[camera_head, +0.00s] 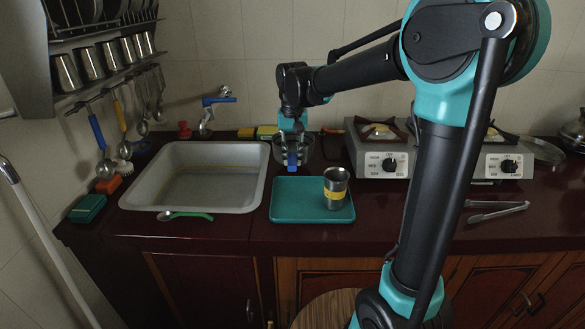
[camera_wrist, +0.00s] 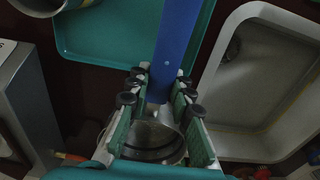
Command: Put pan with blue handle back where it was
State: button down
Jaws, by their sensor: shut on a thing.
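The pan is a metal vessel (camera_head: 306,149) behind the green tray, between the sink and the stove. Its blue handle (camera_head: 292,158) points toward the front of the counter. My gripper (camera_head: 293,131) reaches down over it and partly hides it. In the wrist view the blue handle (camera_wrist: 177,40) runs from the top edge down between the fingers of my gripper (camera_wrist: 158,92), which is shut on it near the bowl. The metal bowl (camera_wrist: 155,143) shows between and beyond the fingers. I cannot tell whether the pan touches the counter.
A steel cup with a yellow band (camera_head: 336,188) stands on the green tray (camera_head: 292,212). The sink (camera_head: 258,176) lies left, the stove (camera_head: 372,165) right. Tongs (camera_head: 497,210) lie on the counter. Utensils, including a blue-handled ladle (camera_head: 96,131), hang on the left wall.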

jog(key=shift+f, duration=2.15)
jog(key=c, duration=1.3)
grip_release()
jog(key=shift+c, duration=0.2)
notch_tip(320, 180, up, 12)
jog(key=shift+s+r, duration=0.1)
